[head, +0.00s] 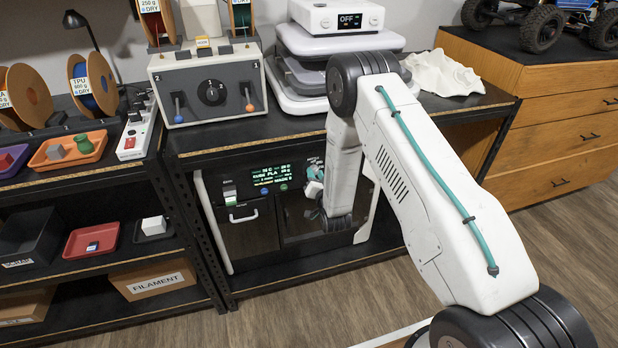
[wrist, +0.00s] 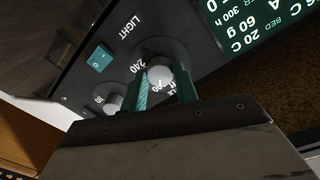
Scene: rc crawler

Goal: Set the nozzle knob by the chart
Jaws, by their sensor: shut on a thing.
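The printer (head: 237,242) stands on the lower shelf, with a dark front panel and a lit green display (head: 271,175) that reads PLA. In the wrist view, a pale round knob (wrist: 158,72) sits on the dark panel beside a 240 mark, and part of its label is hidden. My gripper (wrist: 162,78) is shut on this knob, one green finger on each side. In the head view my gripper (head: 315,186) is at the panel's right side, and my arm hides part of it. I cannot make out a chart in either view.
In the wrist view, a second knob (wrist: 112,102) is close to the fingers, and a teal LIGHT switch (wrist: 101,58) is just above it. Open floor (head: 330,303) lies before the shelf.

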